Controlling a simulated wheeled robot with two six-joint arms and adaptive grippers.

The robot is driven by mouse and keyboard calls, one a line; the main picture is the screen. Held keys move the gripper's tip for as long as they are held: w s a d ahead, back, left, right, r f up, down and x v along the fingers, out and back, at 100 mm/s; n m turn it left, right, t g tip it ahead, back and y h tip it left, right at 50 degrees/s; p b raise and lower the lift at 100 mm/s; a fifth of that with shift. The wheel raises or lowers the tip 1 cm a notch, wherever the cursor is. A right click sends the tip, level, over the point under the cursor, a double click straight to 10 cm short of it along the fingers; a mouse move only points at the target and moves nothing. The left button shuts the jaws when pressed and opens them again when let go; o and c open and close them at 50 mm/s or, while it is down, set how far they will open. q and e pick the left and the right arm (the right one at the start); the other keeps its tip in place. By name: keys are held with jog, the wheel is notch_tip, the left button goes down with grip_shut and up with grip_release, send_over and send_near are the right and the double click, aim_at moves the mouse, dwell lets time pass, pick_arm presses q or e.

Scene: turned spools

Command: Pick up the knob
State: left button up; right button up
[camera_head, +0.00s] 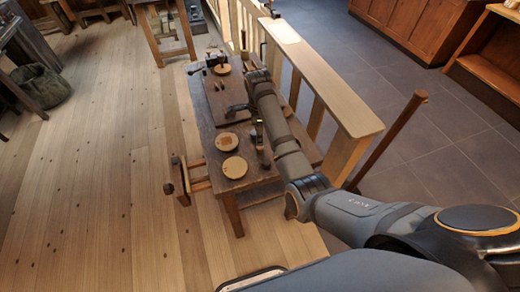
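The wooden workbench (238,190) stands in the middle and carries several small things. A round pale dish (227,141) with small brown pieces lies on it, and a second round dish (234,168) lies nearer. A small dark upright piece with a light band (259,132) stands beside my arm. I cannot tell which small piece is the knob. My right arm reaches in from the right over the bench. My arm hides part of the bench. My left gripper is not in view.
A third round dish (221,69) and dark tools lie at the bench's far end. A wooden railing (318,80) runs along the right side. A vise (180,175) juts from the bench's left side. The plank floor at left is mostly clear.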

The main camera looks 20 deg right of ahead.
aim_at(260, 150)
notch_tip(260, 150, down, 4)
jog(key=shift+w+r, duration=0.1)
jog(key=shift+w, duration=0.05)
jog(key=f, duration=0.5)
jog(key=shift+d+f, duration=0.15)
jog(key=shift+d, duration=0.15)
jog(key=c, duration=0.9)
